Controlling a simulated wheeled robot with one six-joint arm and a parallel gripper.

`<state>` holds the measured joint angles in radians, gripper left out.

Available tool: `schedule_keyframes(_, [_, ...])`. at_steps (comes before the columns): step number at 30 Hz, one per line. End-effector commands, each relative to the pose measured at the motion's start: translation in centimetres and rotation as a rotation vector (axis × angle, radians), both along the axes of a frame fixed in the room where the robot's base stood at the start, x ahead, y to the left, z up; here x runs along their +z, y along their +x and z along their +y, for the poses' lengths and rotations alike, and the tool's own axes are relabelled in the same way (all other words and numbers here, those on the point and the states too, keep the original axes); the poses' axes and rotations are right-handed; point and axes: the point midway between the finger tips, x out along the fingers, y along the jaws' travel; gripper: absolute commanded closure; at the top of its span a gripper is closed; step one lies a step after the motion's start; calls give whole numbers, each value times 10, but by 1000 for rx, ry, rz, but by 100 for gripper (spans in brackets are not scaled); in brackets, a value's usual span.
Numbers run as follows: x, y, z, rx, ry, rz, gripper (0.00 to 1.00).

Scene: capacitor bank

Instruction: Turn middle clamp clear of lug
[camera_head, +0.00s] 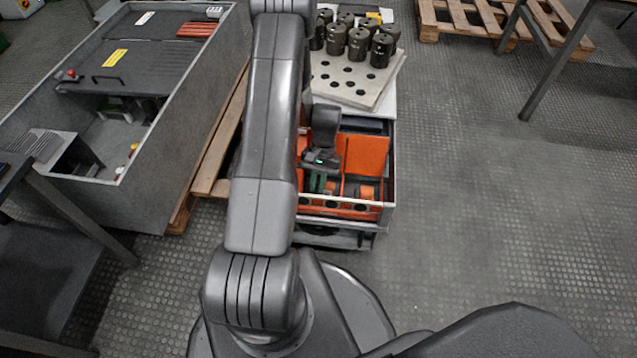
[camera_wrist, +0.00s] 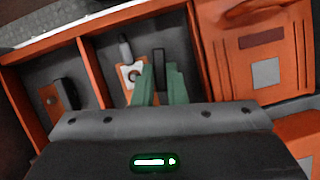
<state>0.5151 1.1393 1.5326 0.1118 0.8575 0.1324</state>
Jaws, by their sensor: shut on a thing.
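My gripper (camera_wrist: 161,75) has green fingers and is shut on a dark upright bar, the middle clamp (camera_wrist: 160,58), in the middle orange-walled compartment. A pale lug (camera_wrist: 133,73) with a round hole, on an orange piece, is just left of the fingers, with a grey stem (camera_wrist: 125,48) behind it. The clamp's bar stands to the right of the lug's hole. The fingers hide the clamp's lower part, so I cannot tell whether it overlaps the lug. In the head view my gripper (camera_head: 320,180) reaches down into the orange-walled box (camera_head: 345,207); the clamp is hidden there.
The left compartment holds another dark clamp (camera_wrist: 66,94) on an orange piece. An orange cover (camera_wrist: 258,50) with a grey label stands close on the right. Orange dividers (camera_wrist: 91,72) border the compartments. Behind the box, dark cylinders (camera_head: 358,45) stand on a perforated board (camera_head: 375,97).

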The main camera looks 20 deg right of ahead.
Motion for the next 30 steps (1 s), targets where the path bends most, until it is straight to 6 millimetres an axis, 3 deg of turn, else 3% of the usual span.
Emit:
schedule_keyframes(12, [0,2,1,182,-1,-3,100])
schedule_keyframes(28, [0,2,1,204,-2,-3,100])
schedule_keyframes(30, [0,2,1,204,-2,-2,78])
